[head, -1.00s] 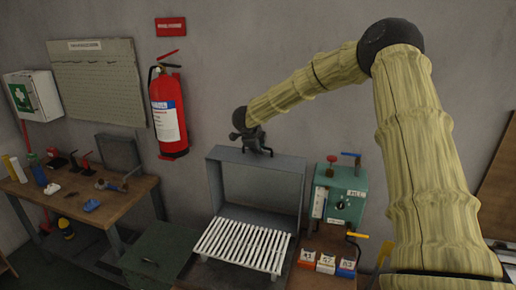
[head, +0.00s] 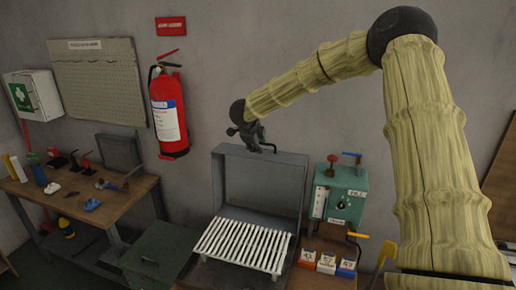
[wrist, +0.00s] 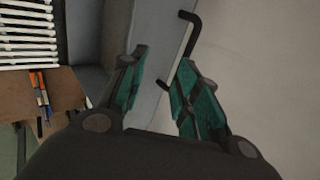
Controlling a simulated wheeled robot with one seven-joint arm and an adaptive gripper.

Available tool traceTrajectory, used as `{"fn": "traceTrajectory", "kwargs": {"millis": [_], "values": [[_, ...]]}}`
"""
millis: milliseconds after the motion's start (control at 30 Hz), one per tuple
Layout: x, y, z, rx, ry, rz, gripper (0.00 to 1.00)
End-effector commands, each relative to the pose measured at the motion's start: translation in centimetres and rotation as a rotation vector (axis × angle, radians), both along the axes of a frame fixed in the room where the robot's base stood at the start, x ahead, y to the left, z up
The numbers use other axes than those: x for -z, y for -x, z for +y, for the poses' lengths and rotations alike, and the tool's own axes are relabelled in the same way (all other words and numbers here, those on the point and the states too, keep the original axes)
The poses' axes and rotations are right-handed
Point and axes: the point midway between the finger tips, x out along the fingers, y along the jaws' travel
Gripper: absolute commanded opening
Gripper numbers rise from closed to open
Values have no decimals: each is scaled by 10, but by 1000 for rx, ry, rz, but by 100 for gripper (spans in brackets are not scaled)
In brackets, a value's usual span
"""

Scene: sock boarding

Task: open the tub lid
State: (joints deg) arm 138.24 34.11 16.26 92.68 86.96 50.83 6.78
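The grey tub lid (head: 262,158) stands raised at the back of the tub, behind a rack of white slats (head: 243,245). A dark handle (head: 268,147) sticks out at the lid's top edge. My gripper (head: 256,143) is at that edge, just left of the handle in the head view. In the wrist view, my gripper (wrist: 157,92) has its two green-padded fingers apart. The black handle (wrist: 187,45) passes beside the right fingertip, and part of it is hidden by that finger. The grey lid (wrist: 145,40) shows between the fingers. I cannot tell whether a finger touches the handle.
A teal machine (head: 340,195) with levers stands right of the tub, with several small coloured boxes (head: 327,262) before it. A dark green box (head: 160,250) is to the left. A workbench (head: 125,205) with tools and a red extinguisher (head: 168,115) are farther left.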

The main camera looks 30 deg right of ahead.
Motion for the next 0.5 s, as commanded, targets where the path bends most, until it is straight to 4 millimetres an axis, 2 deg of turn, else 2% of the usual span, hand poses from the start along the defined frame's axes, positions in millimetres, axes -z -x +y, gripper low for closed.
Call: {"fn": "traceTrajectory", "kwargs": {"millis": [233, 500], "values": [[-37, 19, 22, -2, 0, -1, 32], [-60, 31, 37, -2, -1, -1, 32]]}}
